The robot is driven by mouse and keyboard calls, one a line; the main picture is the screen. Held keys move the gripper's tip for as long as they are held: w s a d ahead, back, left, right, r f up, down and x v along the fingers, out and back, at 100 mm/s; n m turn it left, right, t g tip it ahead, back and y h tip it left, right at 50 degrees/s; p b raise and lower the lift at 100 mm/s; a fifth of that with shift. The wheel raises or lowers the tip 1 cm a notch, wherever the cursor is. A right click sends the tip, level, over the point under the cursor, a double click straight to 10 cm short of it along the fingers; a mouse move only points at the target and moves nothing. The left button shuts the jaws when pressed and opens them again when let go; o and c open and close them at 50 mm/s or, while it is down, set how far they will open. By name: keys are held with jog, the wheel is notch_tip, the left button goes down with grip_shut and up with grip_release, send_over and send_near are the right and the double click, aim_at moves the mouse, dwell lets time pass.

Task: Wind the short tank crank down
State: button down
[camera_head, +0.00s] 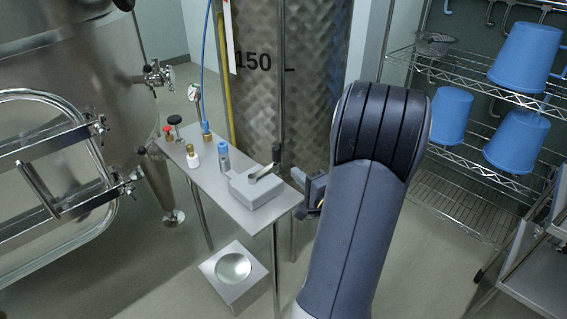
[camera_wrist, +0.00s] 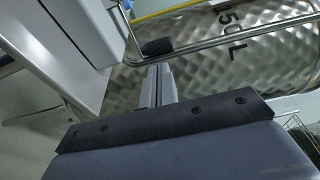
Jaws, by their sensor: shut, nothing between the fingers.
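The short crank (camera_head: 265,171) is a small lever with a dark grip, mounted on a light grey box (camera_head: 256,187) at the right end of a steel stand. The lever lies tilted over the box top, its grip end toward the upper right. My gripper (camera_head: 299,178) is beside the right edge of the stand, apart from the crank, and partly hidden by my arm. In the wrist view my fingers (camera_wrist: 158,72) are together with nothing between them, in front of the tank wall. I cannot make out the crank lever clearly in the wrist view.
The steel stand (camera_head: 205,170) also bears several valves and knobs. A tall dimpled tank (camera_head: 310,70) stands close behind it, and a large vat (camera_head: 70,120) at left. A steel block (camera_head: 230,275) with a round hollow is below. Wire shelves (camera_head: 470,165) with blue buckets are at right.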

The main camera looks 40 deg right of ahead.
aim_at(279, 156)
jog(key=w, duration=0.4)
jog(key=w+d, duration=0.1)
jog(key=w, duration=0.2)
jog(key=shift+w, duration=0.1)
jog(key=shift+w+d+r+n+y+p, duration=0.2)
jog(key=shift+w+n+y+p, duration=0.1)
jog(key=shift+y+p, duration=0.2)
jog(key=shift+w+d+n+y+p, duration=0.1)
jog(key=shift+w+n+y+p, duration=0.4)
jog(key=shift+n+y+p, duration=0.45)
jog(key=shift+w+f+y+p, duration=0.1)
jog(key=shift+w+y+p, duration=0.25)
jog(key=shift+y, duration=0.4)
jog(key=shift+f+n+y, duration=0.1)
jog(key=shift+n+y, duration=0.2)
jog(key=shift+n, duration=0.05)
